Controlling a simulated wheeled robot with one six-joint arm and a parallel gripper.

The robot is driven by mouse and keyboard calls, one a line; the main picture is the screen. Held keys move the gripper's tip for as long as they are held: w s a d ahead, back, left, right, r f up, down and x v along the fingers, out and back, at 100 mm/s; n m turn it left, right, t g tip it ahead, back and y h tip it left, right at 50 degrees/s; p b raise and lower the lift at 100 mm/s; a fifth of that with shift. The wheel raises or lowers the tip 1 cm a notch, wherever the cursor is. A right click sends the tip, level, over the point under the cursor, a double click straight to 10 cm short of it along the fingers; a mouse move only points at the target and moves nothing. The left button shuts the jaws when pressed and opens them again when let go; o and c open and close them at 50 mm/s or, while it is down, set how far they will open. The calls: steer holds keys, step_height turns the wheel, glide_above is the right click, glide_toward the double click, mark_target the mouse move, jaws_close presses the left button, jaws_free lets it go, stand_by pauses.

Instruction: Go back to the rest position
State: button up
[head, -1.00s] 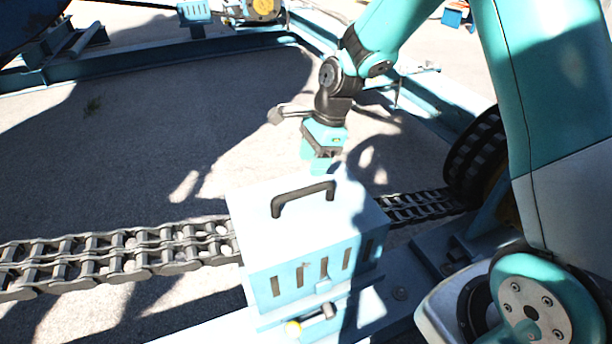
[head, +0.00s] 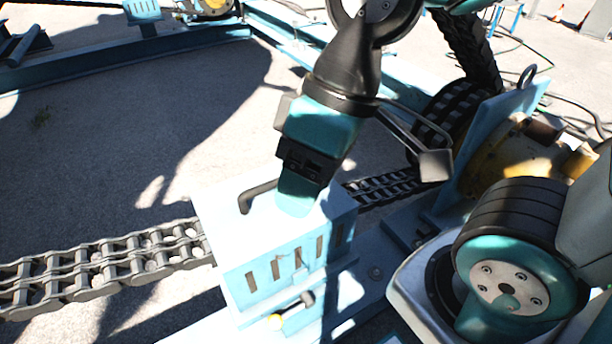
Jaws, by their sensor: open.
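My gripper (head: 296,196) is in the middle of the head view, with its teal fingers pointing down. It is in front of the right part of a light blue box (head: 262,240) in the picture and hides part of the box's top and black handle (head: 250,197). The fingers overlap so that the gap between them hardly shows, but the gripper is open. I see nothing held in it. Whether the fingers touch the box cannot be told.
A heavy chain (head: 110,262) runs left from the box and on to a sprocket wheel (head: 447,112) at the right. A yellow motor (head: 515,160) stands beside the wheel. A small latch with a yellow tip (head: 290,312) is on the box's front. Open concrete (head: 120,140) lies behind the chain.

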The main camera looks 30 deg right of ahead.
step_height(320, 180, up, 12)
steer(key=p, duration=1.2)
steer(key=shift+c, duration=0.5)
